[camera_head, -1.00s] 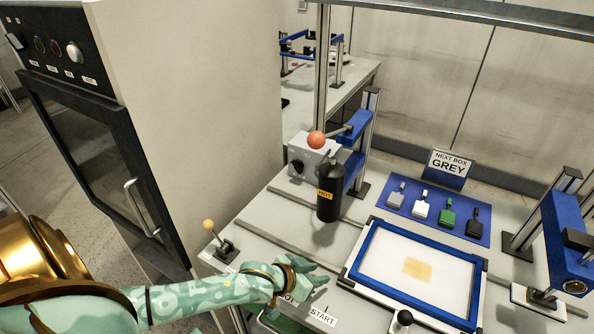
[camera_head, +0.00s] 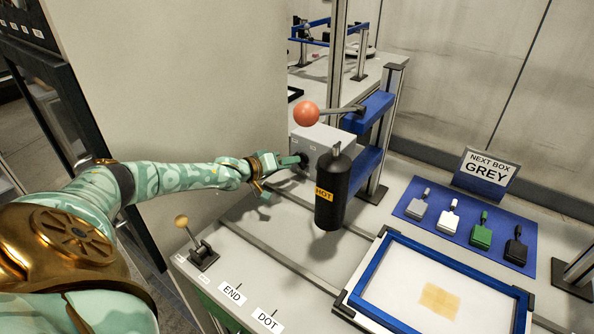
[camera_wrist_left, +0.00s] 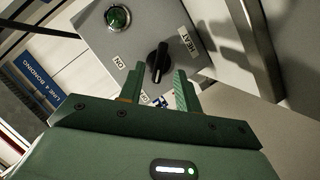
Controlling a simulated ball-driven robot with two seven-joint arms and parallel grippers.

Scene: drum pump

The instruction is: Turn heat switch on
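The heat switch is a black rotary knob (camera_wrist_left: 157,62) on the front of a grey control box (camera_wrist_left: 190,25) labelled HEAT, in the left wrist view. An ON label and a second, partly hidden label sit beside it, and a green round lamp (camera_wrist_left: 118,18) is on the same face. In the head view the box (camera_head: 325,140) stands behind the black HOT cylinder (camera_head: 333,190). My left gripper (camera_head: 288,162) is at the box's front face. Its two fingers (camera_wrist_left: 157,85) are open and apart, with the knob just beyond and between their tips. My right gripper is not in view.
An orange ball-ended lever (camera_head: 306,113) reaches out above the box. A small lever with a tan knob (camera_head: 182,222) stands at the table's left edge. A blue-framed tray (camera_head: 367,285) and a blue mat (camera_head: 412,207) with several small coloured boxes lie to the right.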

